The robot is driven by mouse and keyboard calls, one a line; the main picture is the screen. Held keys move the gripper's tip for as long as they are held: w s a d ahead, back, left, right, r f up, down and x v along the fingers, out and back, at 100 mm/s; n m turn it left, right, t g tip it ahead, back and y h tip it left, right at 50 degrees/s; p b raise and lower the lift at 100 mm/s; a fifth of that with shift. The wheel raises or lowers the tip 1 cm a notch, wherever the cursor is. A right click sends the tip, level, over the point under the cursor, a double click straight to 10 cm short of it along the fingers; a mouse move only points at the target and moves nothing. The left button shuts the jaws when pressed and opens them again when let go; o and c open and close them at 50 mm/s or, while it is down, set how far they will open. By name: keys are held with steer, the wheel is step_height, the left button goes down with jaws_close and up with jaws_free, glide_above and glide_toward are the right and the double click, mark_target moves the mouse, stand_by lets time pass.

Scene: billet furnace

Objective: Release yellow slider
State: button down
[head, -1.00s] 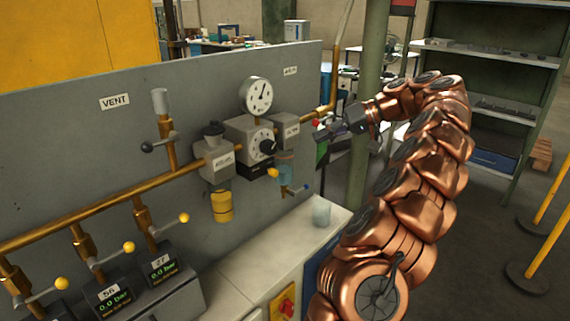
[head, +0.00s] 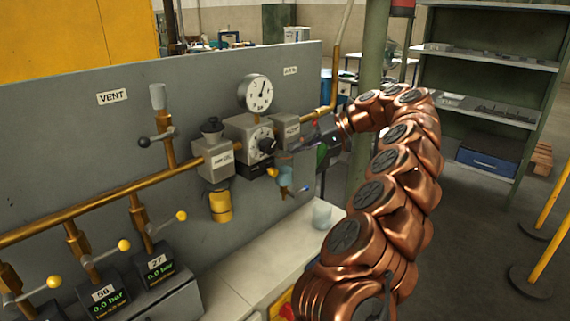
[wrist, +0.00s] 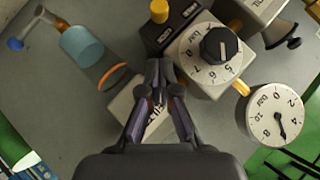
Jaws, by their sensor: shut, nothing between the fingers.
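The yellow slider (head: 272,171) shows as a small yellow piece at the end of a black block (head: 252,167), under the dial regulator (head: 245,135). In the wrist view the yellow slider (wrist: 159,11) is at the top, at the end of the black block (wrist: 172,24). My gripper (head: 283,153) is in front of the panel, just right of the regulator. In the wrist view my gripper (wrist: 157,88) is shut and empty, with its fingers pointing up the picture toward the block and apart from the slider. The gripper partly hides the filter block (wrist: 150,118).
The regulator's black knob (wrist: 220,44) and the gauge (wrist: 278,114) are close on the right in the wrist view. A blue-tinted bowl (wrist: 82,46) is on the left. Yellow-knobbed valves (head: 124,246) line the panel's left. A glass (head: 322,213) stands on the bench.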

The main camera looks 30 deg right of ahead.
mark_target(272, 167)
steer(key=shift+x, duration=0.8)
steer(key=shift+a+f, duration=0.1)
steer(key=shift+a, duration=0.2)
steer(key=shift+s+a+f+p, duration=0.15)
steer(key=shift+a+f+p, duration=0.1)
steer(key=shift+a+f, duration=0.35)
steer(key=shift+s+a+f+p, duration=0.15)
steer(key=shift+a+f+p, duration=0.05)
steer(key=shift+a+f, duration=0.45)
steer(key=shift+d, duration=0.1)
steer(key=shift+f, duration=0.1)
